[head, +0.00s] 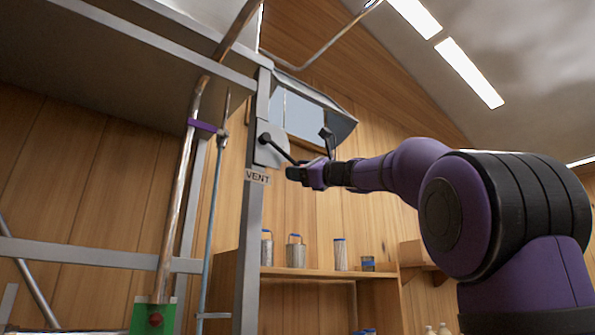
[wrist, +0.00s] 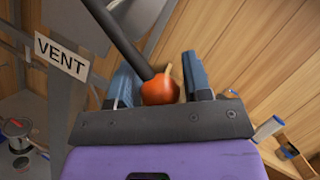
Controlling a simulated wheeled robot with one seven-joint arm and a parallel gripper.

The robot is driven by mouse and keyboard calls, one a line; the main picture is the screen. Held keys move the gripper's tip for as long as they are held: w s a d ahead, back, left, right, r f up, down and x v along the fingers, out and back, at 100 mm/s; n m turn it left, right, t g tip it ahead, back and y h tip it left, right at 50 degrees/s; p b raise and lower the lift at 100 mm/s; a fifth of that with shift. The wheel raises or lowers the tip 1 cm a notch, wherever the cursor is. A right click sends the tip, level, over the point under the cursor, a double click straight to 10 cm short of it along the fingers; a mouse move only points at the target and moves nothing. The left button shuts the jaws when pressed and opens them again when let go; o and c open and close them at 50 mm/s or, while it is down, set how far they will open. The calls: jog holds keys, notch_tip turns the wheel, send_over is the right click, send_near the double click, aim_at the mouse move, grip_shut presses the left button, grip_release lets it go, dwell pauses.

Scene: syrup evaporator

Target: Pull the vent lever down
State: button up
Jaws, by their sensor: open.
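The vent lever is a black rod (head: 281,150) that slopes down to the right from its round pivot on a grey plate (head: 270,152). In the wrist view the rod (wrist: 120,42) ends in an orange-red knob (wrist: 160,90). A white VENT label (head: 258,177) is on the grey post below the plate; it also shows in the wrist view (wrist: 61,55). My gripper (head: 294,173) is at the lever's end. In the wrist view its blue-grey fingers (wrist: 160,78) are open, one on each side of the knob. I cannot tell whether either finger touches it.
The grey metal post (head: 250,225) stands just left of my gripper. Pipes (head: 180,190) run up left of it. A wooden shelf (head: 318,273) with several jars and cans is below and behind. A grey-framed glass panel (head: 305,118) is above my gripper.

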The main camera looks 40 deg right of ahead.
jog(key=shift+w, duration=0.2)
grip_shut()
jog(key=shift+a+f+m+t+h, duration=0.45)
jog(key=shift+f+m, duration=0.2)
jog(key=shift+m, duration=0.35)
grip_release()
jog(key=shift+s, duration=0.1)
jog(key=v, duration=1)
jog(key=shift+s+f, duration=0.2)
jog(key=shift+s, duration=0.1)
